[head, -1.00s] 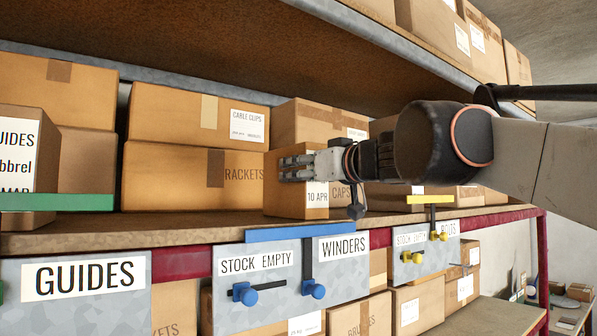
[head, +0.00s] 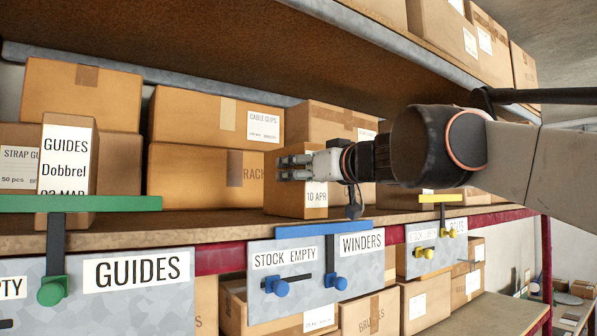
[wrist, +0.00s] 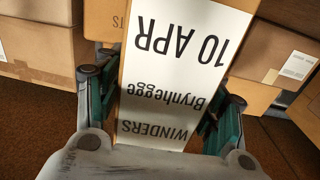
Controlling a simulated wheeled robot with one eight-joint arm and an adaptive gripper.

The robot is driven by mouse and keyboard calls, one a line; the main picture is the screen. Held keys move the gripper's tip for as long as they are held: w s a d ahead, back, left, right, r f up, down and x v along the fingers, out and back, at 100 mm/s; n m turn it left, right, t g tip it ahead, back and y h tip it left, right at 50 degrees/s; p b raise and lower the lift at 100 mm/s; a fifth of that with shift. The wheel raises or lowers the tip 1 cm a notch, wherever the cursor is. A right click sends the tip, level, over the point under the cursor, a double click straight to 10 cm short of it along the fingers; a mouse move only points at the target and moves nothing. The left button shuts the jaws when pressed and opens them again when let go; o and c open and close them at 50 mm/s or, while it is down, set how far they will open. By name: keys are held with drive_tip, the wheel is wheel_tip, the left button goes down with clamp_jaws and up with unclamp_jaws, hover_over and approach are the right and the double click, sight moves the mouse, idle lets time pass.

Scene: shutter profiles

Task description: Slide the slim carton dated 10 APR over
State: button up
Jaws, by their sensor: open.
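The slim carton dated 10 APR (head: 284,197) stands upright at the front of the shelf, above the left end of the blue strip (head: 318,230) and partly left of it. In the wrist view its white label (wrist: 180,60) reads WINDERS, Brynhegge, 10 APR, upside down. My gripper (head: 293,167) is at the carton, with its fingers across the carton's upper part. In the wrist view my gripper (wrist: 165,85) is open, with one finger on each side of the carton. Whether the fingers touch its sides I cannot tell.
A slim GUIDES carton (head: 68,160) stands at left behind the green strip (head: 100,203). The shelf front (head: 215,225) between it and the 10 APR carton is clear. A BRACKETS box (head: 200,180) stands close behind. The upper shelf edge (head: 150,82) runs overhead.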

drive_tip(key=shift+s+d, duration=0.1)
idle(0.3)
drive_tip(key=v, duration=1.1)
drive_tip(key=shift+s+d, duration=0.2)
drive_tip(key=shift+s, duration=0.1)
